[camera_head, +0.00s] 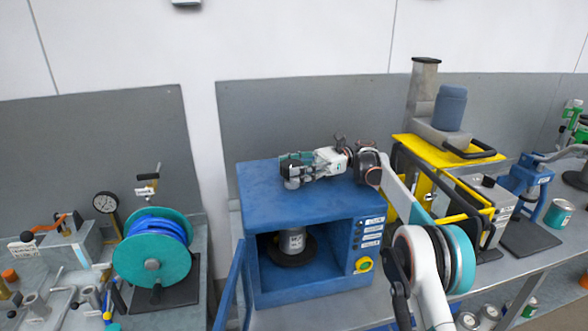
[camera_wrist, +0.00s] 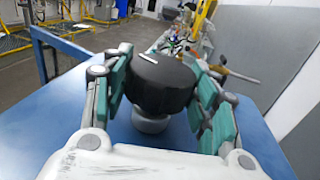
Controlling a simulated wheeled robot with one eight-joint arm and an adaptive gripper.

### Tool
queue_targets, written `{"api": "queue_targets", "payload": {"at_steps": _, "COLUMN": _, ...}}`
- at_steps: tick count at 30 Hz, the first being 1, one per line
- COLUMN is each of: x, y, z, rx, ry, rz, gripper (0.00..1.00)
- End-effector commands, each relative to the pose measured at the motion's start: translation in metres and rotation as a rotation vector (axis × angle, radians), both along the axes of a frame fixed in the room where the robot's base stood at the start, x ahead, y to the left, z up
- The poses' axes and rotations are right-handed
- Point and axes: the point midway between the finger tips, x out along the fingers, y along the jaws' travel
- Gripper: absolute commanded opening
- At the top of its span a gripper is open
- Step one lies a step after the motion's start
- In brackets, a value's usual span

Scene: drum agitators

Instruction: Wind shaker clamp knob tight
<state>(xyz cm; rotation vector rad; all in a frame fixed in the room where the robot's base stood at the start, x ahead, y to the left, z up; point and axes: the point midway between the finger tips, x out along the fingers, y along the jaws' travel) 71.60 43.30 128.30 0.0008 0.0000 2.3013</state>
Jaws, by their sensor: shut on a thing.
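The clamp knob (camera_wrist: 160,85) is a black round knob with a white mark on top, on a pale grey collar (camera_wrist: 151,123). It stands on top of the blue shaker cabinet (camera_head: 262,207). My gripper (camera_head: 291,164) is over the cabinet top. In the wrist view its teal-padded fingers (camera_wrist: 160,70) are shut on the knob, one on each side. In the head view the fingers hide most of the knob. A grey can (camera_head: 293,240) stands on a black round plate inside the open cabinet, below the knob.
The cabinet door (camera_head: 232,285) hangs open at its left. A teal reel with blue hose (camera_head: 152,249) stands on the left bench. A yellow-framed machine (camera_head: 450,150) with a blue container stands close at the right, near my arm. The cabinet top around the knob is clear.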

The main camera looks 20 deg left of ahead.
Motion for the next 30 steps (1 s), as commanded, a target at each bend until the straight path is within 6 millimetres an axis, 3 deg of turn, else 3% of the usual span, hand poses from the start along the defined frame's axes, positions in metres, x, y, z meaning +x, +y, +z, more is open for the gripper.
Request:
{"api": "queue_targets", "payload": {"at_steps": 5, "x": -0.001, "y": 0.002, "z": 0.001, "rx": 0.001, "ry": 0.000, "rz": 0.000, "gripper": 0.30}}
{"api": "queue_targets", "payload": {"at_steps": 6, "x": -0.001, "y": 0.002, "z": 0.001, "rx": 0.001, "ry": 0.000, "rz": 0.000, "gripper": 0.58}}
{"api": "queue_targets", "payload": {"at_steps": 9, "x": -0.001, "y": 0.002, "z": 0.001, "rx": 0.001, "ry": 0.000, "rz": 0.000, "gripper": 0.74}}
{"api": "queue_targets", "payload": {"at_steps": 22, "x": 0.000, "y": 0.001, "z": 0.006, "rx": 0.001, "ry": 0.001, "rz": -0.001, "gripper": 0.74}}
{"api": "queue_targets", "payload": {"at_steps": 30, "x": 0.000, "y": 0.001, "z": 0.053, "rx": 0.001, "ry": 0.001, "rz": -0.001, "gripper": 0.74}}
